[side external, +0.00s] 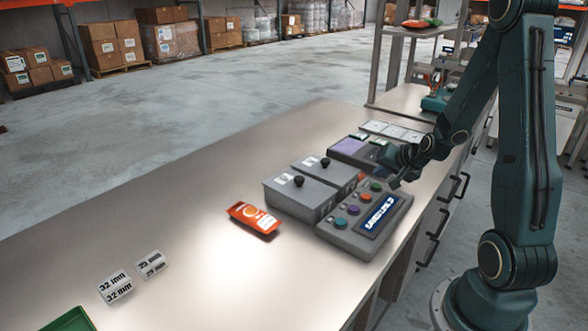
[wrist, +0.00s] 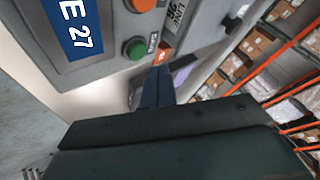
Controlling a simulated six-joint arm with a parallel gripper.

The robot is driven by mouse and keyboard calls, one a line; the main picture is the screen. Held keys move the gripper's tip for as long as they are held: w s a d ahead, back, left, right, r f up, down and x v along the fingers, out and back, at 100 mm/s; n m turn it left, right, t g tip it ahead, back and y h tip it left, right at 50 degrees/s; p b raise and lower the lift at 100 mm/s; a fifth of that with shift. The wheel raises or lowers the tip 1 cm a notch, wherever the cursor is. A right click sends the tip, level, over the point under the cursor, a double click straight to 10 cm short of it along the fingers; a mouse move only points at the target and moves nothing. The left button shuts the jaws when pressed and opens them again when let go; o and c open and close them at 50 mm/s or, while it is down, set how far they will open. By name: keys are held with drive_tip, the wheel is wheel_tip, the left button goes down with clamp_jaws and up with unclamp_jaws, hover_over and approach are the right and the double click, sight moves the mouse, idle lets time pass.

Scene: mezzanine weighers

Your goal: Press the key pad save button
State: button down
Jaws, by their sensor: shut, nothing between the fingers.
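The key pad (side external: 337,236) is a grey sloped box near the bench's right edge, with a blue display (side external: 380,215) and a row of coloured buttons. Its far green button (side external: 376,187) is nearest my gripper (side external: 395,185), which is shut and empty just above the pad's far end. In the wrist view the green button (wrist: 135,48) has a small label (wrist: 153,42) beside it, too small to read surely. My fingertips (wrist: 163,72) show close to it but apart from its cap. Part of an orange-red button (wrist: 142,4) and the display (wrist: 75,28) also show.
Two grey boxes with black knobs (side external: 299,181) stand left of the pad. A device with a purple panel (side external: 349,146) stands beyond. An orange packet (side external: 254,218) and printed labels (side external: 115,287) lie on the bench (side external: 190,215). The bench's left side is mostly clear.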

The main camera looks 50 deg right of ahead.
sight(378, 188)
drive_tip(key=shift+r, duration=1.85)
drive_tip(key=shift+a+r, duration=0.1)
drive_tip(key=shift+a, duration=0.1)
drive_tip(key=s+a+r+n+g+y, duration=0.1)
drive_tip(key=a+r+n, duration=0.3)
drive_tip(key=a, duration=0.4)
drive_tip(key=s+a+r+n+y, duration=0.1)
drive_tip(key=a+r+n+y, duration=0.15)
drive_tip(key=a+r, duration=0.35)
drive_tip(key=s+a+r+n+g, duration=0.1)
drive_tip(key=s+a+r+n, duration=0.1)
drive_tip(key=s+a, duration=0.3)
drive_tip(key=s+a+r+n, duration=0.2)
drive_tip(key=s+a+n, duration=0.3)
drive_tip(key=s, duration=0.3)
drive_tip(key=shift+a+r+g, duration=0.2)
drive_tip(key=shift+a+g, duration=0.2)
drive_tip(key=shift+a, duration=0.35)
